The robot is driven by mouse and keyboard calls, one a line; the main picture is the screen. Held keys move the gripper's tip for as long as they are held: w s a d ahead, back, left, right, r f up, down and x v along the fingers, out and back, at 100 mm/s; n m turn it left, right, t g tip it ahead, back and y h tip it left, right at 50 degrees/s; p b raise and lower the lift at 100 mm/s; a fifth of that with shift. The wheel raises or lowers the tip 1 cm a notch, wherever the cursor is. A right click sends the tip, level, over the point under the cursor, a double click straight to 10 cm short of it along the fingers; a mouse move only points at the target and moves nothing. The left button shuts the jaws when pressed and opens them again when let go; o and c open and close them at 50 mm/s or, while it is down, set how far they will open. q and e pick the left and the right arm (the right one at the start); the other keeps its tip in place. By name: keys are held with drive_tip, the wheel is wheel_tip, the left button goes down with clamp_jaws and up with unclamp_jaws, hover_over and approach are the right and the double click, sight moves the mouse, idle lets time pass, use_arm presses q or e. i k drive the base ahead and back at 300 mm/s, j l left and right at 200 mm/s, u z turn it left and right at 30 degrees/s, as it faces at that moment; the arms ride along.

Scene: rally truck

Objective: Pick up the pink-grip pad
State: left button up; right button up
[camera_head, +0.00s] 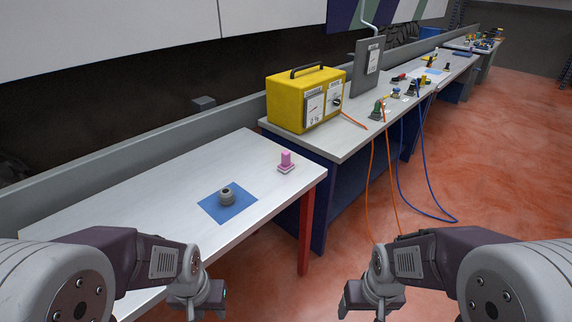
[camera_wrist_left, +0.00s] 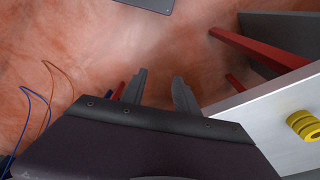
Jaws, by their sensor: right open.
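The pink-grip pad (camera_head: 286,161) stands upright on the near white table, close to its right end, with a pale base under the pink grip. My left gripper (camera_head: 207,300) is low at the table's front side, well apart from the pad. In the left wrist view my left gripper (camera_wrist_left: 160,75) has its two fingers apart with nothing between them, over the red floor. My right gripper (camera_head: 362,302) is over the floor to the right of the table, empty. The pad is not recognisable in the left wrist view.
A grey ringed part (camera_head: 227,196) sits on a blue mat (camera_head: 241,212) left of the pad. A yellow meter box (camera_head: 304,99) stands on the farther bench. Orange and blue cables (camera_head: 410,180) hang to the floor. In the wrist view a yellow ringed part (camera_wrist_left: 304,124) lies on a white tabletop.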

sight(286, 166)
drive_tip(key=i+l+u, duration=0.25)
drive_tip(key=i+l, duration=0.35)
drive_tip(key=i+l+u, duration=0.3)
drive_tip(key=i+l, duration=0.2)
drive_tip(key=l, duration=0.2)
drive_tip(key=i+l+u, duration=0.25)
drive_tip(key=i+l, duration=0.2)
drive_tip(key=l, duration=0.35)
drive_tip(key=i+l+u, duration=0.15)
drive_tip(key=l, duration=0.25)
drive_tip(key=i+l+u, duration=0.15)
drive_tip(key=l, duration=0.35)
drive_tip(key=i, duration=0.1)
